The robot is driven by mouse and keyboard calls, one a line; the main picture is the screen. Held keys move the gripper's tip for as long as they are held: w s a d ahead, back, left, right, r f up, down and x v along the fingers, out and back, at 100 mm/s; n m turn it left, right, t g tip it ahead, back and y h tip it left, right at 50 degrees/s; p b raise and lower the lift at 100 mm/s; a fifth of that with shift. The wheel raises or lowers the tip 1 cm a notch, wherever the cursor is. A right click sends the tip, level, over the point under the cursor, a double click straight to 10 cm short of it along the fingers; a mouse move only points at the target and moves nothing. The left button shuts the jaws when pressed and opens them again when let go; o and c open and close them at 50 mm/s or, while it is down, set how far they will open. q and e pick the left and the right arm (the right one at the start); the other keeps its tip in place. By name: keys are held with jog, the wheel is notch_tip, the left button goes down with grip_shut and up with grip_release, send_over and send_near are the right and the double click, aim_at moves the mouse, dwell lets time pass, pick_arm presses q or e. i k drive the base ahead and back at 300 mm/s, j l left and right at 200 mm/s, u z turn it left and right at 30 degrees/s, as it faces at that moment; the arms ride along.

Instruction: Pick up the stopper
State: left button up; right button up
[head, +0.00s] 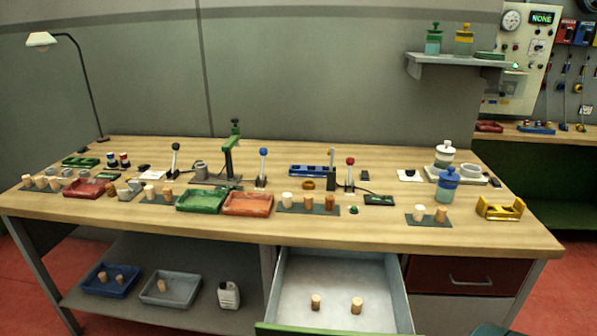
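Several cork stoppers are in view, and I cannot tell which one the task means. Two light brown stoppers, a left one (316,303) and a right one (357,306), stand in the open drawer (292,270). On the table, stoppers stand on dark mats: a pale one (287,199) and browner ones (330,203) near the middle, a pair (441,214) at the right, a pair (168,194) left of the green tray, and several (41,182) at the far left. More stoppers stand below, in a blue tray (130,290) and a grey tray (190,300). Neither gripper is in view.
The wooden table (400,237) also holds a green tray (203,201), an orange tray (248,205), a green press (231,155), levers, a blue jar (447,187) and a yellow holder (499,209). Its front strip is clear. The drawer sticks out in front.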

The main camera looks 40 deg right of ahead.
aim_at(357, 302)
jog(key=z, duration=1.75)
